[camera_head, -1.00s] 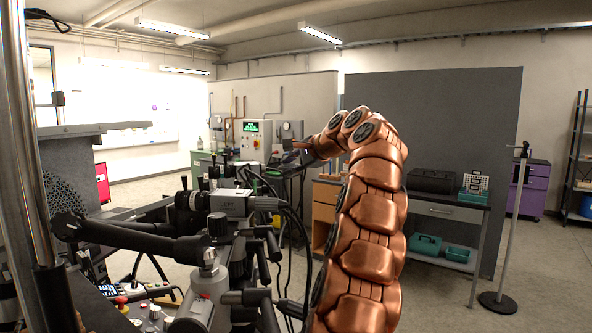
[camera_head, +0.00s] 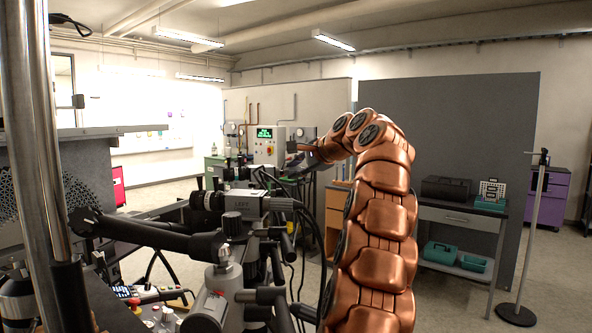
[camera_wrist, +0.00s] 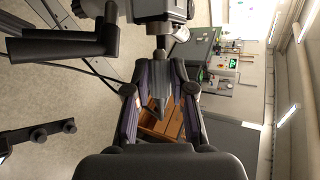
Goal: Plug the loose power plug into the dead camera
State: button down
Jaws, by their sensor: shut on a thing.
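A grey box camera (camera_head: 245,203) with a black lens sits on a mount left of centre in the head view, with dark cables at its right end. In the wrist view, a dark and grey camera-like body (camera_wrist: 160,9) is at the top, just beyond my fingers. My gripper (camera_wrist: 160,62) is shut there, its two fingers converging on a small dark plug (camera_wrist: 160,56). The plug's front lies close to that body; I cannot tell whether they touch. In the head view my copper arm curls away, and the gripper's grip is not clear.
Black mount arms (camera_head: 150,232) and clamps crowd the left. Dark cables (camera_head: 296,255) hang beside my arm. A grey table (camera_head: 455,218) with cases and a stand pole (camera_head: 530,235) are at right. Open floor lies between them.

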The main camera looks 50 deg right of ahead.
jog(key=shift+a+r, duration=0.1)
jog(key=shift+a, duration=0.1)
dwell(0.3)
jog(key=shift+w+a, duration=0.65)
jog(key=shift+a, duration=0.35)
dwell(1.9)
jog(key=c, duration=1.1)
grip_release()
jog(key=shift+o, duration=0.9)
jog(key=shift+w+a, duration=0.15)
jog(key=o, duration=0.5)
jog(key=shift+d, duration=0.2)
jog(key=shift+s, duration=0.2)
